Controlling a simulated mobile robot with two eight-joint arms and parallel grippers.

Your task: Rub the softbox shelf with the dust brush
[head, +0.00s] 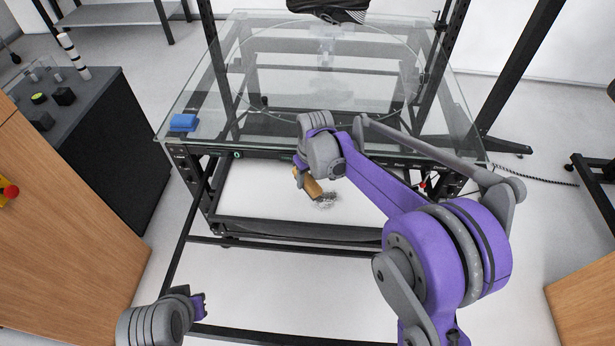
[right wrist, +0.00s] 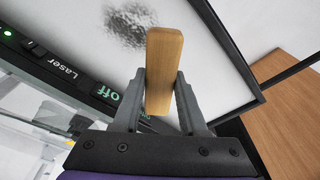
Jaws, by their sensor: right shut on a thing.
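The softbox shelf (head: 250,195) is a white panel in a dark frame, low under the glass tabletop; its white face also shows in the right wrist view (right wrist: 200,55). A grey speckled dust patch (head: 326,202) lies on it, seen too in the wrist view (right wrist: 130,25). My right gripper (head: 299,175) is shut on the wooden dust brush (head: 312,187), whose block also shows in the wrist view (right wrist: 163,70). The brush is over the shelf beside the dust patch; I cannot tell if it touches. My left gripper (head: 199,305) is low at the front left, its fingers unclear.
The glass tabletop (head: 240,100) spans above the shelf, with a blue block (head: 184,122) on its left corner. A control strip (right wrist: 75,75) with "Laser" and "off" labels runs along the table's front edge. A dark cabinet (head: 110,150) stands left. Floor in front is mostly open.

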